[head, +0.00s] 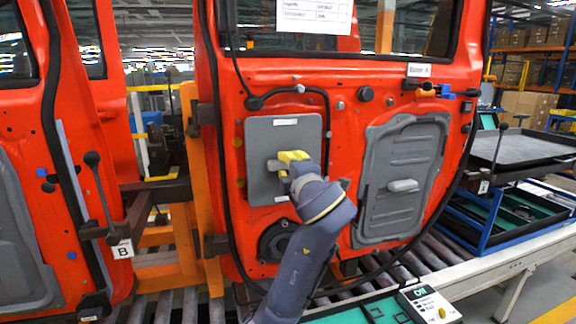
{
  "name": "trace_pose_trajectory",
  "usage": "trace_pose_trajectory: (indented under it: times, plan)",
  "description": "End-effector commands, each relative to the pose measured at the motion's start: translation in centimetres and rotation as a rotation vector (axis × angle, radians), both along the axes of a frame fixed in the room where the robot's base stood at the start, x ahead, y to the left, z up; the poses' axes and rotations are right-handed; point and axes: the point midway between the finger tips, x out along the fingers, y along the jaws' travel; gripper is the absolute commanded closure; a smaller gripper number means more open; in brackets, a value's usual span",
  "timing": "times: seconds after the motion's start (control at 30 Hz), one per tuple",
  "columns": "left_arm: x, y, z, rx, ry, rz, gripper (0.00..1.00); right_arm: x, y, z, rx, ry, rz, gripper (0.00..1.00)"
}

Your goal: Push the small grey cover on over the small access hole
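The small grey cover (261,136) is a flat upright rectangular plate at the left part of the orange-red door (345,100). The small access hole is not visible; the cover hides the area behind it. I cannot tell whether the cover is fully seated or slightly off the door panel. My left gripper (290,162), with yellow fingertips, is in front of the cover's middle and appears shut on its short grey handle, whose left end sticks out beside the fingers. My wrist hides the cover's lower right corner. My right gripper is not in view.
A larger grey cover (405,150) with a pale handle sits on the door's right half. A round dark opening (275,241) is below the small cover. A second orange-red door (95,150) stands at the left. A control box (428,305) is at the bottom right.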

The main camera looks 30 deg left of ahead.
Motion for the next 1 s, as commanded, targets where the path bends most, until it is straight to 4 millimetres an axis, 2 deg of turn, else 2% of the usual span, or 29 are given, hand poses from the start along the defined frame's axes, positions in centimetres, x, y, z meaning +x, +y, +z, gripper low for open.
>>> trace_pose_trajectory:
  times: [1.0]
  plan:
    - [0.86, 0.97, 0.03, -0.001, -0.001, 0.000, 1.00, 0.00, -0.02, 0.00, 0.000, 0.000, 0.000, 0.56]
